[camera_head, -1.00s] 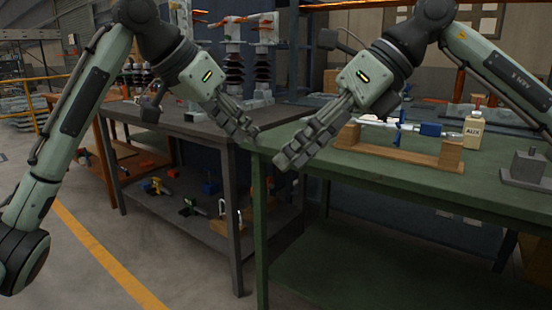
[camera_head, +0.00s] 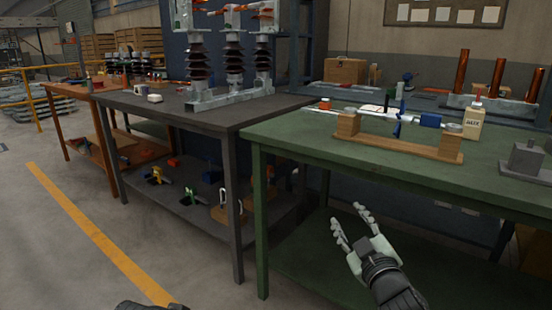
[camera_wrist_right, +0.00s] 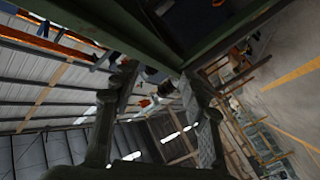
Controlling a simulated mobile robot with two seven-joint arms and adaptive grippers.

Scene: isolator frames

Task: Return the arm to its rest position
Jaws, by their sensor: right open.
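My right gripper (camera_head: 347,214) is low at the lower right of the head view, in front of the green table and below its top. Its two fingers point up and away from me, spread apart with nothing between them. In the right wrist view the gripper (camera_wrist_right: 160,74) also shows two separate fingers with an empty gap. Of my left arm only a dark piece shows at the bottom edge of the head view; its gripper is out of the picture.
The green table (camera_head: 300,138) holds a rod on a wooden stand (camera_head: 400,146), a glue bottle (camera_head: 474,122) and a grey block (camera_head: 525,158). A dark table (camera_head: 215,115) bears brown insulators (camera_head: 234,62). Open floor (camera_head: 60,240) with a yellow line lies at left.

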